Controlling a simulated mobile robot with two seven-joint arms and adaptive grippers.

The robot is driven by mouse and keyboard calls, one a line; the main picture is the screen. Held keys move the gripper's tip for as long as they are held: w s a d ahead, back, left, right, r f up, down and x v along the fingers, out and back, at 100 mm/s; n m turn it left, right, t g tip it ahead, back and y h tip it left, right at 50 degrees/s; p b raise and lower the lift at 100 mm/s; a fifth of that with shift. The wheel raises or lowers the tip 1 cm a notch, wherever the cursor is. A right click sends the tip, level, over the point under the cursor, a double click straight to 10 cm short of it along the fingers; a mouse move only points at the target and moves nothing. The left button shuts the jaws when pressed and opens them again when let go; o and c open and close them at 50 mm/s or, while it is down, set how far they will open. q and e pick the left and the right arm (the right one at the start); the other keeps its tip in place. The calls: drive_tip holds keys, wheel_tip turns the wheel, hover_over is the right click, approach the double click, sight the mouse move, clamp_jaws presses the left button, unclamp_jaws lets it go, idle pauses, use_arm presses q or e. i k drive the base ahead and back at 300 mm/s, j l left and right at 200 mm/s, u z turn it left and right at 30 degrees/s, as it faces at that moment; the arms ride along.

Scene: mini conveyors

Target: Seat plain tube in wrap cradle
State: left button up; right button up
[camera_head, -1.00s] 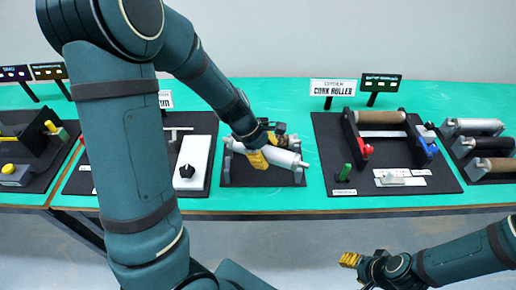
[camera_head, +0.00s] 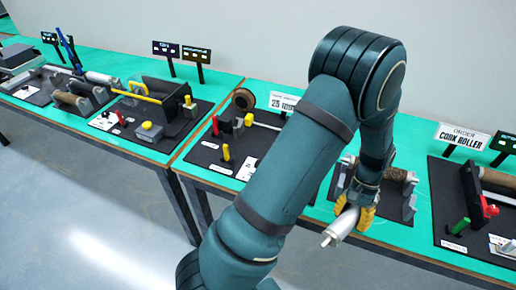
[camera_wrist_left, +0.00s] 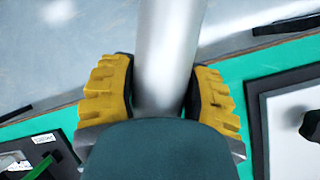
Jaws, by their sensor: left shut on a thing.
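My left gripper (camera_head: 355,212) has yellow fingers and is shut on a plain silver-grey tube (camera_head: 338,230). It holds the tube clear of the table's front edge, with the narrow end pointing down-left toward me. In the left wrist view the tube (camera_wrist_left: 168,55) runs between the two yellow fingers. Behind the gripper, a small stand with grey end supports (camera_head: 409,207) holds a brown roller (camera_head: 396,173); the arm partly hides it. I cannot tell which fixture is the wrap cradle. My right gripper is out of view.
A dark board with a brown spool (camera_head: 243,98) and coloured handles lies left of my arm. A yellow-handled fixture (camera_head: 143,90) and grey rollers (camera_head: 72,103) stand farther left. The cork roller station (camera_head: 480,185) is at the right. Floor is open in front.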

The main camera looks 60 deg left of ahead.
sight(264, 138)
drive_tip(key=k+j+u, duration=0.1)
drive_tip(key=k+u, duration=0.15)
drive_tip(key=k, duration=0.35)
drive_tip(key=u, duration=1.25)
drive_tip(key=l+u, duration=0.2)
drive_tip(key=u, duration=0.15)
drive_tip(key=i+l+u, duration=0.1)
drive_tip(key=u, duration=0.25)
drive_tip(key=l, duration=0.7)
drive_tip(key=i+l, duration=0.15)
drive_tip(key=l, duration=0.5)
